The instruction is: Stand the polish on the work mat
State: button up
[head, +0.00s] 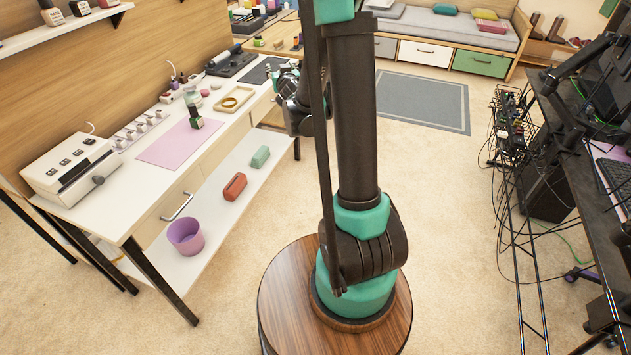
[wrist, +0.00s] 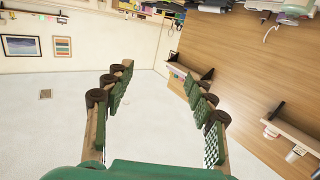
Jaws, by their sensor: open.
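A pink work mat (head: 172,146) lies flat on the white desk (head: 128,180) in the head view.
A white boxy machine (head: 72,168) stands at the desk's near end. A tan tray (head: 245,101) holding a ring lies behind the mat. A purple bin (head: 185,237) sits on the lower shelf. A cable-strewn rack stands right; carpet between is clear.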

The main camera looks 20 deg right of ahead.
jog(key=s+d+f+m+g+h, duration=0.1)
jog(key=s+d+f+g, duration=0.2)
jog(key=s, duration=0.5)
jog(key=s+d+f+g+h, duration=0.1)
jog(key=s+d+f+g, duration=0.15)
jog(key=s, duration=0.45)
jog(key=s+a+f+g+y, duration=0.1)
jog(key=s+a+f+g, duration=0.1)
jog(key=s, duration=0.6)
jog(key=s+a+f+n+g+y, duration=0.1)
jog(key=s+f+g, duration=0.2)
jog(key=s+f, duration=0.2)
jog(key=s+a+f+g+y, duration=0.1)
jog(key=s+a+f+g, duration=0.1)
jog(key=s, duration=0.9)
jog(key=shift+s+a+f+n, duration=0.2)
jog(key=shift+a+f+n, duration=0.15)
jog(key=shift+f, duration=0.3)
